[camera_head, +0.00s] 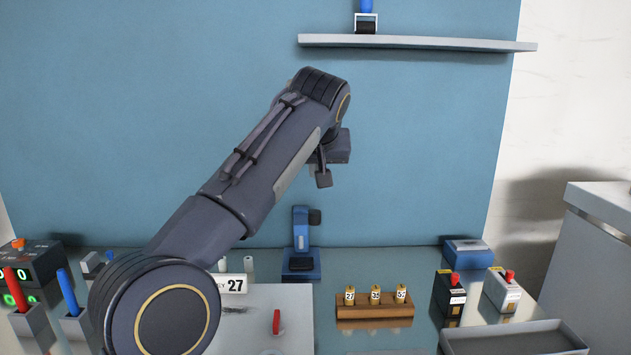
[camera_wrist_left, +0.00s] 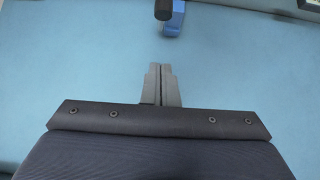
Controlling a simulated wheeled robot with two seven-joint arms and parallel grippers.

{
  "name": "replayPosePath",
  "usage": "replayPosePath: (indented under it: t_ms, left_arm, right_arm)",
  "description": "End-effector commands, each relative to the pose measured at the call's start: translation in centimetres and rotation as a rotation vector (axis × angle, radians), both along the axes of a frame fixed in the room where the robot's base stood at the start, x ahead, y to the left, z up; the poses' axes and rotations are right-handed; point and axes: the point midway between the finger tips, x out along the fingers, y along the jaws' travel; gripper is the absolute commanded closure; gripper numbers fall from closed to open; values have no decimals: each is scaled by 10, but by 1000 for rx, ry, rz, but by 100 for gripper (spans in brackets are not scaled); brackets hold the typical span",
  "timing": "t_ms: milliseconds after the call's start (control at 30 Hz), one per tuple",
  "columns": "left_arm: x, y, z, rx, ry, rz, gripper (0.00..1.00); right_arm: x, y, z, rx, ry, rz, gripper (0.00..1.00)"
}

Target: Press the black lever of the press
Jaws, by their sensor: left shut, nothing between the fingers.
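The blue press (camera_head: 301,232) stands at the back of the table against the blue wall panel. Its black lever (camera_head: 315,216) sticks out to the right at its top. My left gripper (camera_head: 323,180) is above the lever and apart from it. In the left wrist view my left gripper (camera_wrist_left: 160,69) is shut with nothing between its fingers. That view also shows the black lever (camera_wrist_left: 163,9) and part of the blue press (camera_wrist_left: 174,20) at the top edge, ahead of the fingertips. My right gripper is not in view.
A wooden block (camera_head: 374,311) with numbered brass pieces stands right of a pale board (camera_head: 255,300) bearing a red-handled item (camera_head: 276,321). Two red-topped boxes (camera_head: 450,292) (camera_head: 502,289) and a grey tray (camera_head: 515,340) are at the right. A shelf (camera_head: 415,42) is above.

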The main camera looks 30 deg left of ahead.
Motion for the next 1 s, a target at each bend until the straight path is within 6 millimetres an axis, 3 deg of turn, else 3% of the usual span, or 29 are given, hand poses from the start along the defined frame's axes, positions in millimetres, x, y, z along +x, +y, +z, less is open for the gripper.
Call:
replayPosePath:
  t_ms: [400,533,700,1000]
  left_arm:
    - [52,34,-64,0,4,4,100]
    - [50,32,-86,-1,2,0,100]
    - [50,31,-98,-1,2,0,100]
    - [50,31,-99,-1,-1,0,100]
  right_arm:
    - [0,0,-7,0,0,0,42]
    - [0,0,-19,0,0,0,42]
    - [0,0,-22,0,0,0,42]
    - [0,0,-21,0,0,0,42]
